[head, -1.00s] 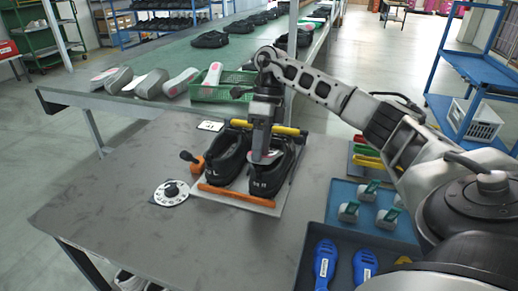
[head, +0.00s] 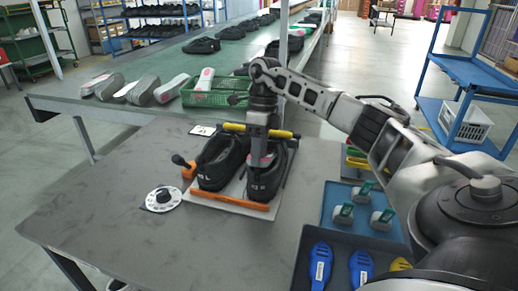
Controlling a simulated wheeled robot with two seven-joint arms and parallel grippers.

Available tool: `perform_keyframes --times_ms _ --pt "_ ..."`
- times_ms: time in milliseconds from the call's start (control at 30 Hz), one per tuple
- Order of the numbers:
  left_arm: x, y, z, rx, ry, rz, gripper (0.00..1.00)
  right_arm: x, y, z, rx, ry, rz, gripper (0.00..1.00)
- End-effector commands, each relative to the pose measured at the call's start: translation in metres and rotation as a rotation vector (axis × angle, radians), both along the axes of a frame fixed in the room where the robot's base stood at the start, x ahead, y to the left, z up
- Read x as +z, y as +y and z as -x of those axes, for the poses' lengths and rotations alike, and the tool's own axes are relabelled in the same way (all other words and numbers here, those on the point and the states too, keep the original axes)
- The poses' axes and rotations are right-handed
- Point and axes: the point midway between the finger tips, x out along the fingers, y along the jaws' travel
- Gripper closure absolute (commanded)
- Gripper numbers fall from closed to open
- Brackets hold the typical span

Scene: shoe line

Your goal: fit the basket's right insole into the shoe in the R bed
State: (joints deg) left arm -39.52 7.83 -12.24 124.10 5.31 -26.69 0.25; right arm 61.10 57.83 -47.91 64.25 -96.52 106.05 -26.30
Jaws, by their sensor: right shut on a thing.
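Two black shoes sit side by side on a pale fixture board (head: 233,207) on the grey table. The left-hand shoe (head: 215,168) is marked L; the right-hand shoe (head: 264,184) appears marked R. My right gripper (head: 262,160) points straight down into the opening of the R shoe. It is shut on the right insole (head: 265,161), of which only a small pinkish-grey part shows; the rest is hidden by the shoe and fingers. The green basket (head: 213,98) stands on the conveyor behind, with another pale, pink-marked piece (head: 207,76) showing at its back. My left gripper is out of view.
An orange bar (head: 228,200) lies in front of the shoes and a yellow bar (head: 262,131) behind. A white dial (head: 163,198) is left of the board. A blue tray (head: 338,222) and a dark tray with blue tools (head: 320,265) are at right. The table's front left is clear.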

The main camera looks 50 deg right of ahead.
Motion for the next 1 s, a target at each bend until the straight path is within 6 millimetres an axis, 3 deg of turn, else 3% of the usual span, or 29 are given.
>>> perform_keyframes --times_ms 367,400,467,500,1000 --pt "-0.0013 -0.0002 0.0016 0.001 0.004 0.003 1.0 -0.0048 -0.0005 -0.0006 -0.003 -0.008 0.018 0.77" --pt "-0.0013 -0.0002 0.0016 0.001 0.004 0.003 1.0 -0.0051 -0.0005 -0.0005 -0.003 -0.008 0.018 0.39" --pt "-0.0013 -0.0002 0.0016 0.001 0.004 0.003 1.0 -0.0053 -0.0003 -0.0002 -0.002 -0.006 0.017 0.22" --pt "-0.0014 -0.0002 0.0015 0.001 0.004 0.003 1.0 -0.0053 0.0 -0.0002 -0.002 -0.005 0.017 0.19" --pt "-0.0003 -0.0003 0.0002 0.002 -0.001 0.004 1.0 -0.0047 0.0012 0.0001 0.001 -0.003 0.011 0.19"
